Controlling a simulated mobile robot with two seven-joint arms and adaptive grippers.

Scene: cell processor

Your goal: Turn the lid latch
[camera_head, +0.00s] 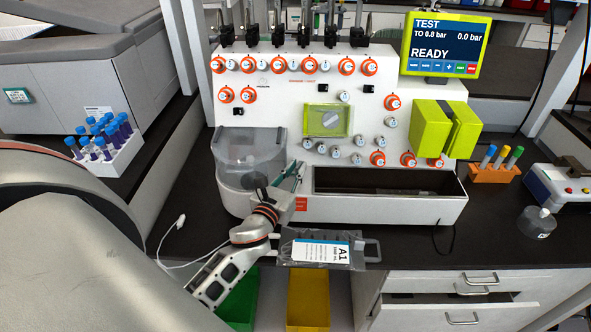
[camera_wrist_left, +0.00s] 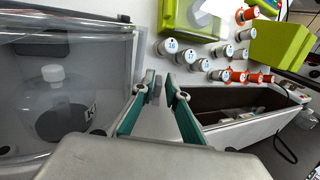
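The cell processor has a green-framed lid (camera_head: 308,121) on its white front panel, with a pale grey latch (camera_head: 331,119) at its middle. The latch also shows partly at the top of the left wrist view (camera_wrist_left: 205,10). My left gripper (camera_head: 291,172) is below and left of this lid, beside the clear-walled chamber (camera_head: 238,150), and apart from the latch. Its teal fingers (camera_wrist_left: 160,88) stand apart, with no object clearly held between them. The left forearm hides part of the counter. My right gripper is not in view.
An open bin (camera_head: 440,207) lies right of the gripper, with several panel knobs (camera_head: 335,152) above it. A green box (camera_head: 431,126) sticks out at right. A bag labelled A1 (camera_head: 341,251) lies at the counter's front edge. A tube rack (camera_head: 495,173) stands farther right.

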